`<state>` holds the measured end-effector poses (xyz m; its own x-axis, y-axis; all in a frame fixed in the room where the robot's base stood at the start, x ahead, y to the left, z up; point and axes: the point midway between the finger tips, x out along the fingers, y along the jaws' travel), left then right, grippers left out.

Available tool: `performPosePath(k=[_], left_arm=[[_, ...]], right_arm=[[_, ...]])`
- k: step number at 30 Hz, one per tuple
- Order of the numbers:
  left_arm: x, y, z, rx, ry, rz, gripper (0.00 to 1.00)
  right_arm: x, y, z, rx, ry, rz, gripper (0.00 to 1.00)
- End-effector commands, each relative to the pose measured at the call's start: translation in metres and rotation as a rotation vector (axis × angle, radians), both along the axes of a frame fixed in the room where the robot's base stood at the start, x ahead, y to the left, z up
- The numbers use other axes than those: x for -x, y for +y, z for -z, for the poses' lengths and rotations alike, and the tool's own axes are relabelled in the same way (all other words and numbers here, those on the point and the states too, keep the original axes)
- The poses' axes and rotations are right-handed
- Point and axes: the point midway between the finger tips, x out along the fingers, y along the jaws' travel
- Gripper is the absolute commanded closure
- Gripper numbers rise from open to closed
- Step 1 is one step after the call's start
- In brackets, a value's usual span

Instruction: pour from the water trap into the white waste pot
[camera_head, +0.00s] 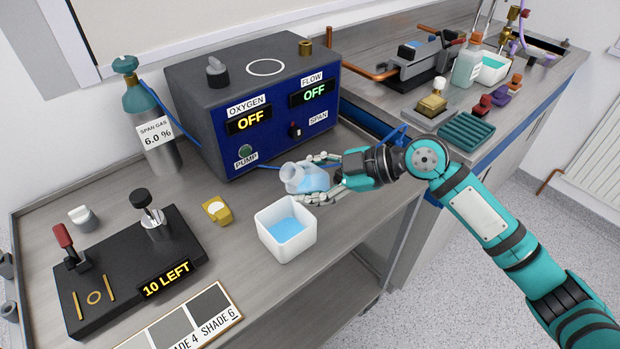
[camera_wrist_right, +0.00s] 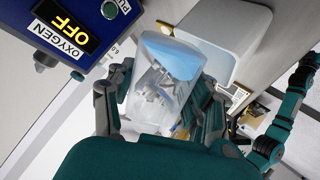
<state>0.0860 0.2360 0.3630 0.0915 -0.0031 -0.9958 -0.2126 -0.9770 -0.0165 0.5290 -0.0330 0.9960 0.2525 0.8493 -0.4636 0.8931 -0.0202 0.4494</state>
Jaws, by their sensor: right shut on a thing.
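The water trap (camera_head: 308,179) is a clear vessel with pale blue liquid, tilted with its neck toward the left. My right gripper (camera_head: 325,178) is shut on it from the right, beside and above the back right of the white waste pot (camera_head: 287,246). The pot stands on the bench, open at the top, with blue liquid inside. In the right wrist view the water trap (camera_wrist_right: 165,85) lies between my fingers, with blue liquid at its far end and the pot (camera_wrist_right: 228,40) behind. No falling stream is visible. My left arm (camera_wrist_right: 285,110) shows at the right there; its finger state is unclear.
The analyser box (camera_head: 250,100), reading OFF twice, stands close behind the trap. A yellow block (camera_head: 217,210) lies left of the pot. The black device marked 10 LEFT (camera_head: 130,265), the shade card (camera_head: 185,325) and the span gas bottle (camera_head: 150,120) stand further left.

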Motion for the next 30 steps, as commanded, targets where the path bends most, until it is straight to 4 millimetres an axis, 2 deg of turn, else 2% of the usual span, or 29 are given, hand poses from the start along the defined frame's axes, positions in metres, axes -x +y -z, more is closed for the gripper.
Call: performPosePath(k=[30], left_arm=[[0.000, -0.001, -0.018, 0.001, 0.000, 0.000, 0.36]], right_arm=[[-0.003, -0.004, -0.002, 0.156, -0.111, 0.001, 1.00]])
